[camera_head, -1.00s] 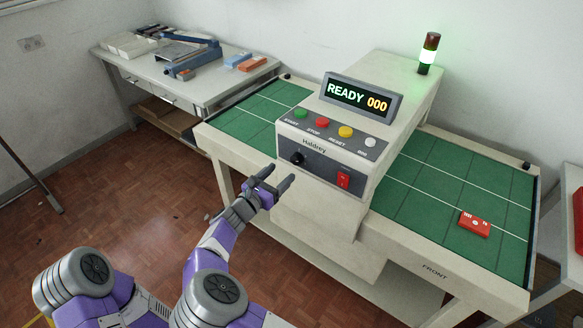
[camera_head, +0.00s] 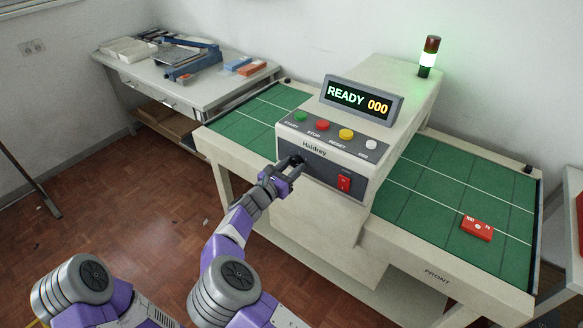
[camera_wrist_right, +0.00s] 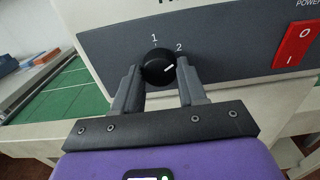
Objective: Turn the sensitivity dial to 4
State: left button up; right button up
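The sensitivity dial (camera_wrist_right: 158,67) is a round black knob on the machine's dark front panel. Its white mark points right and slightly up, a little past the printed 2; the printed 1 is above it. Other numbers are hidden. My right gripper (camera_head: 294,166) is at the dial, with one finger on each side of it. In the wrist view the fingers (camera_wrist_right: 159,83) stand apart with the knob between their tips; any contact is hard to make out. My left gripper is not in view.
A red power switch (camera_head: 344,184) sits right of the dial. Coloured buttons (camera_head: 323,126) line the sloped top below the display (camera_head: 361,98), which reads READY 000. A red block (camera_head: 477,229) lies on the green mat at right. A side table (camera_head: 113,65) stands back left.

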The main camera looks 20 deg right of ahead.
jog(key=c, duration=0.4)
jog(key=shift+o, duration=0.2)
